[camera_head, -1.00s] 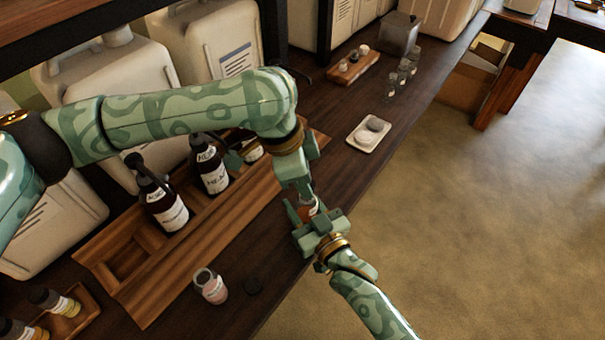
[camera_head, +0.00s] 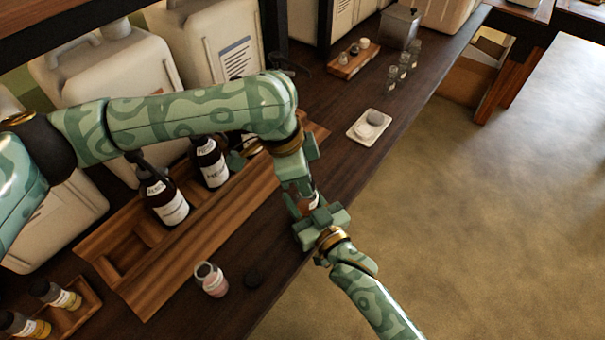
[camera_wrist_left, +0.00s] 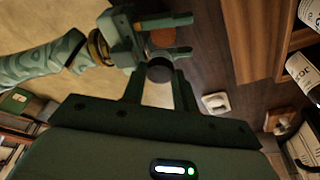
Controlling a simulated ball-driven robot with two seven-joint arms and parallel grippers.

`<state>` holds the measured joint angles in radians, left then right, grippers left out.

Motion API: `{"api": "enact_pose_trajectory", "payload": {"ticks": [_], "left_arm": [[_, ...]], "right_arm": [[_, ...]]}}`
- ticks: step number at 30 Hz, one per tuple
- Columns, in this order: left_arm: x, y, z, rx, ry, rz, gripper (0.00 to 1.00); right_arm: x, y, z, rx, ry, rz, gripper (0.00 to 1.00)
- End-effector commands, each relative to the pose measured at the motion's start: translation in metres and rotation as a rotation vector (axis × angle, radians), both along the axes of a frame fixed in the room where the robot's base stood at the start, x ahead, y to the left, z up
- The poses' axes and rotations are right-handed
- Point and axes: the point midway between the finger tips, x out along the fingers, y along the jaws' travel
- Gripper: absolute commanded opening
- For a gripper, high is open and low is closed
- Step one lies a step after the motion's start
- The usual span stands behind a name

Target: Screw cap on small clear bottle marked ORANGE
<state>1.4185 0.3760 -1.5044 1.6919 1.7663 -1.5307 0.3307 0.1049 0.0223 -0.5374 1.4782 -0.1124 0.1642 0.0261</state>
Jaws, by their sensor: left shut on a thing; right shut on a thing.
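My left gripper (camera_head: 300,186) meets my right gripper (camera_head: 322,222) above the front edge of the bench. In the left wrist view the left gripper (camera_wrist_left: 160,84) is shut on a black cap (camera_wrist_left: 159,70). My right gripper (camera_wrist_left: 163,37) is shut on a small bottle with orange contents (camera_wrist_left: 162,38). The cap is at the bottle's mouth end; whether its thread is engaged cannot be told. The bottle's label cannot be read, and in the head view the grippers mostly hide the bottle.
An uncapped small bottle with pink contents (camera_head: 211,280) stands on the bench beside a loose black cap (camera_head: 253,278). A wooden rack (camera_head: 150,275) holds dark pump bottles (camera_head: 166,203). A white dish (camera_head: 369,127) lies further back. The floor at right is clear.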

Motion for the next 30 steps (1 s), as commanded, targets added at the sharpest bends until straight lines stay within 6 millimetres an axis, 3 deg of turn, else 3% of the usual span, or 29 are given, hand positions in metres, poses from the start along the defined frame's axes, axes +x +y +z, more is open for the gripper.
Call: {"api": "enact_pose_trajectory", "payload": {"ticks": [23, 26, 30], "left_arm": [[0.000, 0.000, -0.011, 0.001, 0.001, -0.020, 0.09], [0.002, 0.000, -0.012, 0.004, 0.001, -0.137, 0.09], [0.005, -0.001, -0.012, 0.003, 0.003, -0.496, 0.09]], "right_arm": [[0.000, 0.000, 0.000, 0.000, 0.000, 0.000, 0.00], [0.000, 0.000, 0.000, 0.000, 0.000, 0.000, 0.00], [0.000, 0.000, 0.000, -0.001, 0.001, 0.000, 0.00]]}}
